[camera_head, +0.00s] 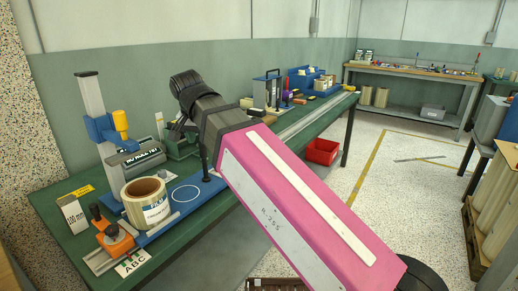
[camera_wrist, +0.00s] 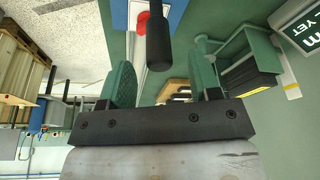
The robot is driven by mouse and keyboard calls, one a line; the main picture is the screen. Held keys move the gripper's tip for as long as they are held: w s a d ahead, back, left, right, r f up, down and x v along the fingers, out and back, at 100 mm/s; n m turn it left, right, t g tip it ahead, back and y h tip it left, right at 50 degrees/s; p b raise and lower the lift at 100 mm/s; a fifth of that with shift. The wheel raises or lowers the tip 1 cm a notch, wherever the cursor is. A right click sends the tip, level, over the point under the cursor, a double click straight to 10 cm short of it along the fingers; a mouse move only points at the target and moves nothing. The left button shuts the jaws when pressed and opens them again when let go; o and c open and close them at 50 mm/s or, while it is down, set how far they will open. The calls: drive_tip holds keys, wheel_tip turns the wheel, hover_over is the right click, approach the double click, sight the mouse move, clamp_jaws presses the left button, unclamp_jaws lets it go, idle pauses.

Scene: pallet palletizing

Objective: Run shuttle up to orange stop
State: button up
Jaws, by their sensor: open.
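The shuttle (camera_head: 188,205) is a long blue plate with a white circle on the green bench. A tan roll (camera_head: 147,202) with a label stands near its left end. A thin black post (camera_head: 205,164) rises near its right end, partly covered by my arm. The orange stop (camera_head: 117,242) with a dark knob sits at the rail's left front end, close to the roll. My gripper (camera_wrist: 165,80) is open, its green-padded fingers apart. In the wrist view a black post (camera_wrist: 158,35) with a red part beside it stands ahead between the fingers; I cannot tell contact.
A grey column with a blue bracket and yellow part (camera_head: 120,122) stands behind the roll. A dark green device (camera_head: 136,164) with a display is beside it. A red bin (camera_head: 322,151) is on the floor.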

drive_tip(key=shift+r, duration=2.1)
